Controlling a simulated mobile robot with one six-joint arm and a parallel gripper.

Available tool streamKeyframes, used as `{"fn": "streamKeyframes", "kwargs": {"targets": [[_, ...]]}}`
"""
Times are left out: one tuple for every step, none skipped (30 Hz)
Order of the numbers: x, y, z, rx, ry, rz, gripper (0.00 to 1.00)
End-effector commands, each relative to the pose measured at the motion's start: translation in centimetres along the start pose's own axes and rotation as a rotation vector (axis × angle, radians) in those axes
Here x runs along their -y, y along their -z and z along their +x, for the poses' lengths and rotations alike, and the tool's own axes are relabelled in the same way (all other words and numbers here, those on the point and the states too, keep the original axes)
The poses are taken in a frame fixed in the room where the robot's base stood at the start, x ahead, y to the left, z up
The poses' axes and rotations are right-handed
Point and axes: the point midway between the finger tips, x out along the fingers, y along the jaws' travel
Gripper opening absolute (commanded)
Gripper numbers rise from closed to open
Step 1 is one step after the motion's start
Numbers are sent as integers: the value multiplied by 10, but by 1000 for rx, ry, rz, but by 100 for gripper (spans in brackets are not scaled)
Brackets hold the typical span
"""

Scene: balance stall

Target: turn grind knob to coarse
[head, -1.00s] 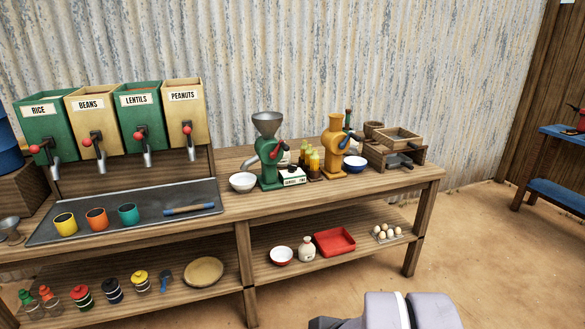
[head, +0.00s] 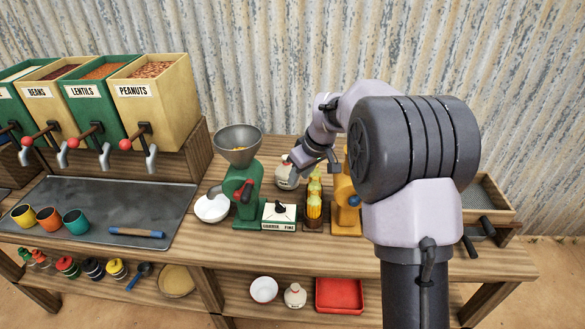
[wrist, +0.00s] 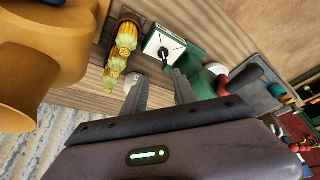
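The grind knob (head: 281,209) is a small black knob on a white-faced box (head: 279,224) labelled COARSE and FINE, at the foot of the green grinder (head: 245,188). Which mark it points to is too small to tell. In the wrist view the black knob (wrist: 165,52) shows on its white face, beyond my fingertips. My gripper (head: 300,163) hangs above and behind the box in the head view. In the wrist view its two fingers (wrist: 156,86) are spread apart with nothing between them, and the right finger overlaps the green grinder base.
Corn cobs (head: 314,200) stand right of the box, and an orange grinder (head: 345,205) stands beyond them, partly hidden by my arm. A white bowl (head: 212,208) is left of the green grinder. A white jar (head: 286,176) is behind.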

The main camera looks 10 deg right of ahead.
Motion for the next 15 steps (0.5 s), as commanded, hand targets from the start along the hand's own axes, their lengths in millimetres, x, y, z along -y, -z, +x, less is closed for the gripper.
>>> {"fn": "streamKeyframes", "kwargs": {"targets": [[-1,1,4,1,1,-7,34],[-2,1,9,2,2,-9,34],[-2,0,16,3,3,-10,34],[-2,0,22,3,3,-10,34],[-1,-1,29,4,3,-10,34],[-2,-2,41,4,3,-10,34],[-2,-2,50,3,3,-10,34],[-1,-2,60,4,4,-8,34],[-1,-2,73,4,3,-8,34],[-1,-2,82,4,3,-8,34],[-1,-2,91,4,3,-8,34],[-1,-2,104,4,3,-9,34],[-1,-2,113,4,2,-9,34],[-1,-2,121,4,2,-9,34],[-1,-3,132,4,3,-8,34]]}}
